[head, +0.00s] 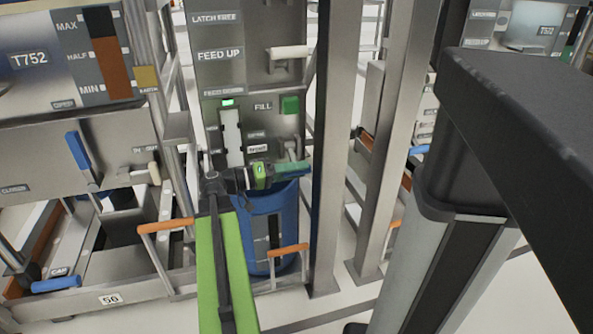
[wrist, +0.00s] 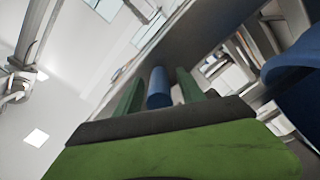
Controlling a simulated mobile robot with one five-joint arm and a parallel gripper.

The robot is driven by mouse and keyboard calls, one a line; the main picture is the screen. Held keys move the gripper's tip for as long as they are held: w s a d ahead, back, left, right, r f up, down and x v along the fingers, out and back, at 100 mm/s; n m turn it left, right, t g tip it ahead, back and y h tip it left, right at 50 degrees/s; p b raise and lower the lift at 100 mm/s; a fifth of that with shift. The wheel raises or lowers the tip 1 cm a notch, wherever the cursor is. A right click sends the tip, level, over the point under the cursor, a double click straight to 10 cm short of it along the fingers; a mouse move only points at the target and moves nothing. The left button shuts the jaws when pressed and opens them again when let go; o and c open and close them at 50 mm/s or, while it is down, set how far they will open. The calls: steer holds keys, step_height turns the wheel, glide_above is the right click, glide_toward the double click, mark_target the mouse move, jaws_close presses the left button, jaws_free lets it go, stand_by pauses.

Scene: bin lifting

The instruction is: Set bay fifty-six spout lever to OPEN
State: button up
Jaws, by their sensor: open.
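Bay fifty-six is at the left of the head view, with its number plate (head: 110,298) low on the frame. On its front panel a blue lever (head: 77,150) stands nearly upright, its top leaning left. A CLOSED label (head: 14,188) lies to its left; the small label to its right is too small to read. My gripper (head: 296,168) is well right of this lever, over the blue bin. In the wrist view, a blue cylindrical handle (wrist: 158,95) shows between the open green fingers (wrist: 159,80). I cannot tell which handle it is or whether they touch it.
The blue bin (head: 262,230) stands below my gripper, with a steel post (head: 335,150) just right of it. Orange-handled bars (head: 166,225) stick out before the bay. A dispenser panel (head: 222,55) rises behind the gripper.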

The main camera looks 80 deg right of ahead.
steer(key=shift+c, duration=0.4)
jaws_close()
stand_by(0.9)
